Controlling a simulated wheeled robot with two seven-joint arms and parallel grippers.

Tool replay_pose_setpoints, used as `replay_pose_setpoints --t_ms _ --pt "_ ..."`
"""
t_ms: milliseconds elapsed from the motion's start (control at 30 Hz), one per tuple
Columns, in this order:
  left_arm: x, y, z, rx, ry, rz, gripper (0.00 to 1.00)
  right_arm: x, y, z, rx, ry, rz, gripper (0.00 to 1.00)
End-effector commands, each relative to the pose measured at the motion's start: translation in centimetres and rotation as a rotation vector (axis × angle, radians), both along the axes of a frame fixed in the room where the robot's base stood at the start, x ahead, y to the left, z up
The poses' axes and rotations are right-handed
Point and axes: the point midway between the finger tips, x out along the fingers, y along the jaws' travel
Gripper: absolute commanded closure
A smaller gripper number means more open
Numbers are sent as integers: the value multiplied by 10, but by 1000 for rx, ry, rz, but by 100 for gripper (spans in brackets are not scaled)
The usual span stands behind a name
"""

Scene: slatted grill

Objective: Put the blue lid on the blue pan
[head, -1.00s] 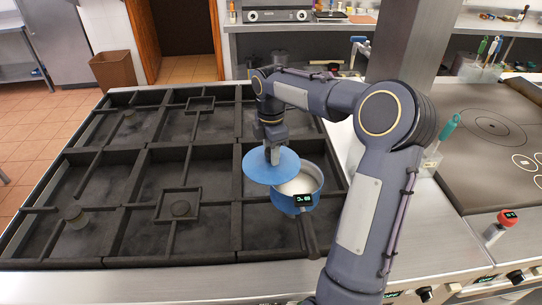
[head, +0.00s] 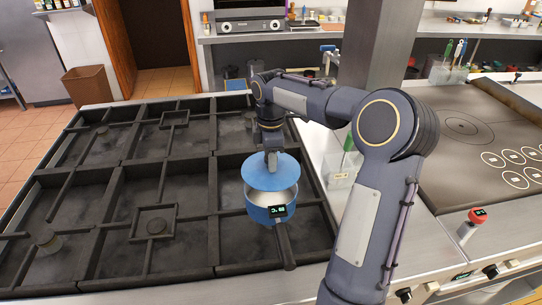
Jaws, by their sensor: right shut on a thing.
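The blue lid (head: 271,175) is a flat round disc, held by my right gripper (head: 270,155) from above. The gripper is shut on the lid's top. The blue pan (head: 268,205) stands on the right side of the slatted grill, with its dark handle (head: 285,247) pointing toward the front and a small digital display on its near side. The lid is over the far part of the pan's opening and looks slightly tilted. The near inside of the pan still shows. I cannot tell whether lid and rim touch. My left gripper is not in view.
The dark slatted grill (head: 160,185) fills the left and middle. A clear container with a green-handled utensil (head: 349,143) stands to the right of the grill, partly behind my right arm.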

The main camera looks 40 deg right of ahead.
Motion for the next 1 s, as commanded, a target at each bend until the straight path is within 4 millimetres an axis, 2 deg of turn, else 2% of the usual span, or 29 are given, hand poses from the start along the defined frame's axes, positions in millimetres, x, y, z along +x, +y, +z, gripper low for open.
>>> replay_pose_setpoints --t_ms 600,1000 --pt "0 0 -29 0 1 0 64 0 0 -48 0 0 1 93" --pt "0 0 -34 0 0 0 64 0 0 -58 0 0 1 93"
